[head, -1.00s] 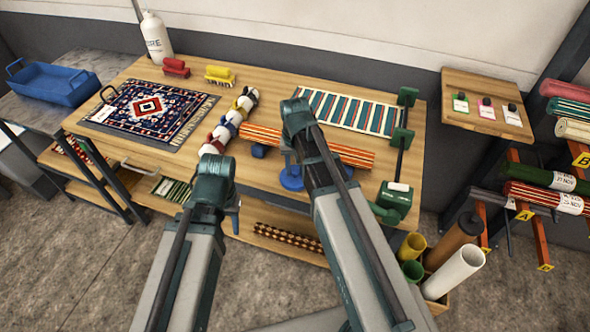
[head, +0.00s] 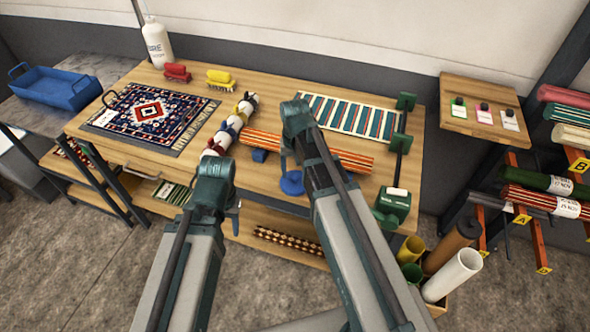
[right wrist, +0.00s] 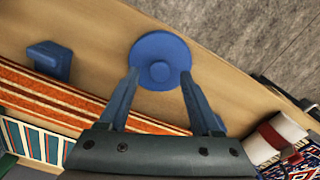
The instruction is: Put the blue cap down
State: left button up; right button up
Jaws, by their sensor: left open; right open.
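The blue cap (head: 291,184) is a round disc with a raised knob in its middle. It lies flat on the wooden workbench (head: 262,183), beside the orange-striped rolled rug. It also shows whole in the right wrist view (right wrist: 160,50). My right gripper (right wrist: 160,73) is open over the cap, with one finger on each side of the knob and a gap to it. In the head view my right gripper (head: 287,165) is partly hidden by its arm. My left gripper (head: 237,218) is open and empty in front of the bench's front edge.
A striped roll (head: 330,153) lies behind the cap, with a blue block (head: 259,155) at its left. A tied white roll (head: 232,124) and a patterned rug (head: 150,112) lie left. A green roller stand (head: 393,200) is at right.

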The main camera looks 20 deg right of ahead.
aim_at(295, 176)
notch_tip(295, 176, up, 10)
jog(key=r+p, duration=0.1)
jog(key=p, duration=0.9)
jog(key=s+a+n+h, duration=0.1)
jog(key=s+a+n, duration=0.5)
jog(key=s+a, duration=0.4)
jog(key=s, duration=0.4)
jog(key=shift+s+a+f, duration=0.15)
jog(key=shift+a+f, duration=0.1)
jog(key=shift+b, duration=0.3)
notch_tip(295, 176, down, 3)
jog(key=b, duration=0.3)
jog(key=shift+r, duration=0.15)
jog(key=shift+c, duration=0.2)
